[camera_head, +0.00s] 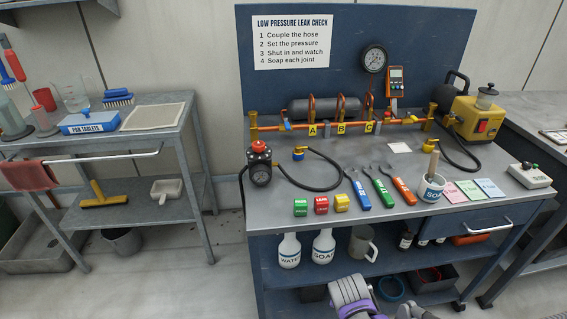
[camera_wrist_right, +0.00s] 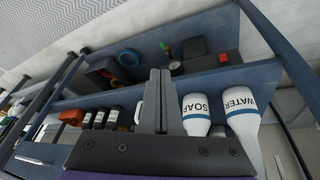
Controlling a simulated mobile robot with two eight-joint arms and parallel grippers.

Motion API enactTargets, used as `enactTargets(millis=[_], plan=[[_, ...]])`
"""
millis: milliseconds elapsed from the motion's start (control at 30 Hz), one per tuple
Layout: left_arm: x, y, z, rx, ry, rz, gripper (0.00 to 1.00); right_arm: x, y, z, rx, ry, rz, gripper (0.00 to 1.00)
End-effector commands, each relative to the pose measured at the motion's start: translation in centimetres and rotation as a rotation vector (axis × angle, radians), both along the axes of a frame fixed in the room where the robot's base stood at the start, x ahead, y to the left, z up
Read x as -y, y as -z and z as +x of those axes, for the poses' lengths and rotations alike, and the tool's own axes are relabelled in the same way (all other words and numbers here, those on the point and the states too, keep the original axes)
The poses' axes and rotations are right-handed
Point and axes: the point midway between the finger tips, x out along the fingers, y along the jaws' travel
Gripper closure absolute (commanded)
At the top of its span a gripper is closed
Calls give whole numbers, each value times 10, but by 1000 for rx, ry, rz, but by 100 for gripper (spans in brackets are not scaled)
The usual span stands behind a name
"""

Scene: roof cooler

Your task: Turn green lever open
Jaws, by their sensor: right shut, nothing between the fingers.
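The copper pipe manifold (camera_head: 345,125) runs along the back of the blue bench, with yellow tags A, B and C. A small blue handle (camera_head: 287,125) shows at its left part. I cannot make out a green lever on the manifold. A green-handled tool (camera_head: 383,191) lies flat on the bench between a blue one (camera_head: 361,194) and an orange one (camera_head: 404,191). My right gripper (camera_wrist_right: 160,73) is shut and empty, in front of the bench's lower shelves and apart from the manifold. My left gripper is not in view.
WATER (camera_head: 289,252) and SOAP (camera_head: 323,247) bottles stand on the shelf under the bench top. A regulator with black hose (camera_head: 260,165), coloured blocks (camera_head: 321,204), a SOAP cup (camera_head: 430,188) and a yellow pump (camera_head: 476,118) crowd the top. A side table (camera_head: 160,142) stands left.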

Motion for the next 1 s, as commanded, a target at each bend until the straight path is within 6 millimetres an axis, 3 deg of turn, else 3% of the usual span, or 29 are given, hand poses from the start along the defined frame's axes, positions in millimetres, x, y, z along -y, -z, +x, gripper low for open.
enactTargets(millis=[100,300,700,1000], plan=[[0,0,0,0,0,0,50,7,-26,-40,-7,-75,21,100],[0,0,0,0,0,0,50,10,-49,-102,-4,-201,49,100],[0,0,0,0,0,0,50,7,-52,-180,27,-366,72,100],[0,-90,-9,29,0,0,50,7,-142,-185,55,-368,66,100]])
